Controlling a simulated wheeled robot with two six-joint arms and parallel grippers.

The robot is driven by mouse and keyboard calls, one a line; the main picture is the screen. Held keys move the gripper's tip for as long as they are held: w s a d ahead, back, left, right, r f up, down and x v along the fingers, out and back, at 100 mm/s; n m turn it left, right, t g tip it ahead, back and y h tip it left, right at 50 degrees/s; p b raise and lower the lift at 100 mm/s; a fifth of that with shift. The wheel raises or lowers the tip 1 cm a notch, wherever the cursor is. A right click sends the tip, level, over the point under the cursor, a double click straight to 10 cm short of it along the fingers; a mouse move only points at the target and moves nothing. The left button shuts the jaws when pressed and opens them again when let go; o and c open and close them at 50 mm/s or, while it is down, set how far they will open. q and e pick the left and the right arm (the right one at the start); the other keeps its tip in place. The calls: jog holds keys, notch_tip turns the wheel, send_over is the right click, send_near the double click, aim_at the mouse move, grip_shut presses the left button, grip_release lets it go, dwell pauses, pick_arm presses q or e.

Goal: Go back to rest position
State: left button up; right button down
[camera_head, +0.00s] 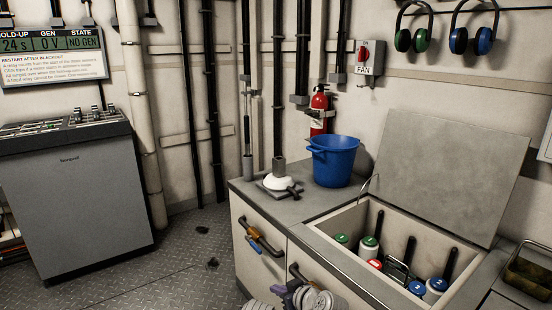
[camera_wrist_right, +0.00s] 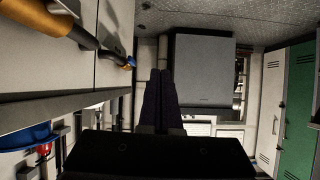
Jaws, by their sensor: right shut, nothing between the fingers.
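My right gripper (camera_head: 279,289) is low at the bottom edge of the head view, in front of the cabinet doors. It points left and is below the counter top. In the right wrist view its two dark fingers (camera_wrist_right: 160,75) lie together with nothing between them. No object hangs from it. My left gripper cannot be made out in either view.
The counter holds a blue bucket (camera_head: 333,162) and an open chiller well with several capped containers (camera_head: 369,248); its lid (camera_head: 450,170) stands raised. A grey console (camera_head: 68,200) stands at the left. The floor (camera_head: 185,262) between them is mostly clear.

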jog(key=s+d+f+m+g+h, duration=0.35)
jog(key=s+d+f, duration=0.2)
jog(key=d, duration=0.25)
jog(key=s+d+f+m+g+h, duration=0.3)
jog(key=s+d+f+g, duration=0.25)
jog(key=d, duration=0.25)
jog(key=s+a+n+g+h, duration=0.15)
jog(key=s+a+n, duration=0.25)
jog(key=s+a, duration=0.45)
notch_tip(320, 180, up, 38)
jog(key=w+a+p, duration=0.1)
jog(key=a+p, duration=0.1)
jog(key=p, duration=3.6)
jog(key=shift+w+r, duration=0.2)
jog(key=shift+r, duration=0.05)
jog(key=shift+f+t, duration=0.1)
jog(key=shift+t, duration=0.15)
